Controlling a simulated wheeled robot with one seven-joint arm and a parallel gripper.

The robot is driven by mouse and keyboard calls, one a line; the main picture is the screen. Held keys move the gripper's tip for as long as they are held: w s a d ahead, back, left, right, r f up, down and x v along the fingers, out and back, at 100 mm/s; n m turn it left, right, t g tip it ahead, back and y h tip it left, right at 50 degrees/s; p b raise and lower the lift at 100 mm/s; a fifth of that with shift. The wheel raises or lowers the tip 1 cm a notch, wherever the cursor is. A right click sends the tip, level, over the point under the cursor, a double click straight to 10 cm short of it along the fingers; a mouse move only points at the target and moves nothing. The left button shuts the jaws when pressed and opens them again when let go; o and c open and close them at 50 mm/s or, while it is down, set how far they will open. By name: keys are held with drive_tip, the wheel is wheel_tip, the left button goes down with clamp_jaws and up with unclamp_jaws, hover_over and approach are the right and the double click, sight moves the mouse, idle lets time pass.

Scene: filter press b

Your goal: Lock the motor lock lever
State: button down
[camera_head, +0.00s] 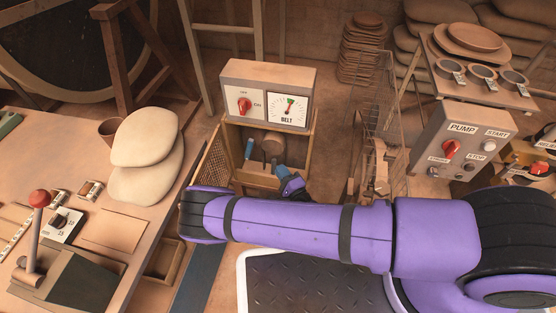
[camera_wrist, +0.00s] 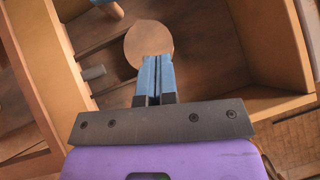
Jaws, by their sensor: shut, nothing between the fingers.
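A short lever with a blue grip (camera_head: 249,149) sits inside the open wooden box under the belt panel, and is likely the motor lock lever. A blue end, likely the same grip, shows at the top edge of the wrist view (camera_wrist: 109,8). A round brown disc (camera_head: 272,147) is right of the lever; it also shows in the wrist view (camera_wrist: 149,38). My gripper (camera_head: 281,171) is at the box's front right. Its blue fingers (camera_wrist: 154,58) are shut and empty, overlapping the disc's lower edge in view. I cannot tell whether they touch it.
The wooden box's side wall (camera_wrist: 284,45) stands close to the right of my fingers. A grey peg (camera_wrist: 94,73) is to their left. The belt panel (camera_head: 267,92) sits above the box. A workbench (camera_head: 60,140) is at left and a wire rack (camera_head: 380,125) at right.

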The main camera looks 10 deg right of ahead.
sight(251, 143)
drive_tip(key=s+a+x, duration=0.1)
drive_tip(key=a+x, duration=0.1)
drive_tip(key=x, duration=0.9)
drive_tip(key=shift+a+r, duration=0.3)
drive_tip(key=shift+w, duration=0.1)
drive_tip(key=shift+w+a+r, duration=0.25)
drive_tip(key=shift+a+r, duration=0.1)
drive_tip(key=shift+a, duration=0.25)
drive_tip(key=shift+w+a+r, duration=0.2)
drive_tip(key=shift+a+r, duration=0.15)
drive_tip(key=shift+a, duration=0.2)
